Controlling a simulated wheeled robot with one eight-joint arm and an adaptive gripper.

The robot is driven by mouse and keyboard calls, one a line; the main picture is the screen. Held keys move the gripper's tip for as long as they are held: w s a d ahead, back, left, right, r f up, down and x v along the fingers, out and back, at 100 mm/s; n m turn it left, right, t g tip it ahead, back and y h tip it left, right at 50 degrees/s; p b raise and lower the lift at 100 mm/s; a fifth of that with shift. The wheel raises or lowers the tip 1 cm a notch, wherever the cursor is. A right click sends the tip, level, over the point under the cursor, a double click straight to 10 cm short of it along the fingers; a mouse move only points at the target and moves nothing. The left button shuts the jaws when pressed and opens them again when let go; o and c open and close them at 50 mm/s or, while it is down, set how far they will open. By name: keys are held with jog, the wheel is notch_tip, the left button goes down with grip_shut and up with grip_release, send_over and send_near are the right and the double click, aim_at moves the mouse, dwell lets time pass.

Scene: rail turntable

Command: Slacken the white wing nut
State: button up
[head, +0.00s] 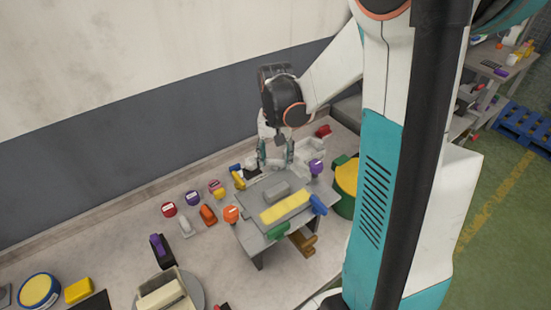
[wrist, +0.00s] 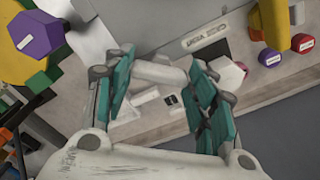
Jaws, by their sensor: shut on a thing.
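My gripper (head: 275,158) points down at the back edge of the small grey raised stand (head: 255,230) in the head view. In the wrist view its two teal-padded fingers (wrist: 162,92) stand on either side of a white bar-like piece (wrist: 158,72), which looks like the white wing nut. The gripper is shut on this piece, which spans the gap between the fingers. The fingers and the wrist body hide parts of it, and its thread or stud cannot be made out. In the head view the nut itself is hidden by my gripper.
Close by are a purple knob (head: 316,167), a yellow handle (head: 238,180) and an orange knob (head: 231,214). A yellow strip (head: 285,207) and a grey block (head: 276,190) lie on the stand. Several coloured knobs sit on the bench to the left. A green-and-yellow bin (head: 345,178) stands right.

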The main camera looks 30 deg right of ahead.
aim_at(276, 158)
jog(key=n+b, duration=0.1)
jog(key=n, duration=0.3)
jog(key=shift+n, duration=0.3)
jog(key=shift+n+b, duration=0.3)
jog(key=shift+n, duration=1.6)
jog(key=o, duration=1)
jog(key=shift+o, duration=0.2)
jog(key=shift+r, duration=4.05)
